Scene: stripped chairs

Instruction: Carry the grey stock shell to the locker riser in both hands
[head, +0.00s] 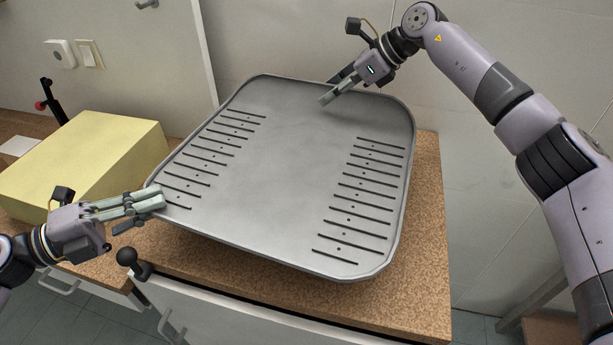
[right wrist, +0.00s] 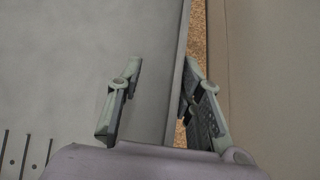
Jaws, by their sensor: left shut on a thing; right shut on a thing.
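The grey stock shell (head: 280,170) is a wide shallow tray with rows of slots along two sides. It is tilted in the head view, over a brown speckled counter. My left gripper (head: 150,203) is shut on its left rim, near the lower left corner. My right gripper (head: 333,90) is shut on its far rim. In the right wrist view the shell's rim (right wrist: 177,85) runs between the two fingers of my right gripper (right wrist: 160,100). Whether the shell touches the counter is hidden beneath it. I cannot identify the locker riser for certain.
A yellow box (head: 85,155) stands on the counter at the left. The speckled counter top (head: 425,260) shows bare at the right and front. A black ball-topped knob (head: 127,257) stands at the front edge. A wall with switches (head: 88,53) is behind.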

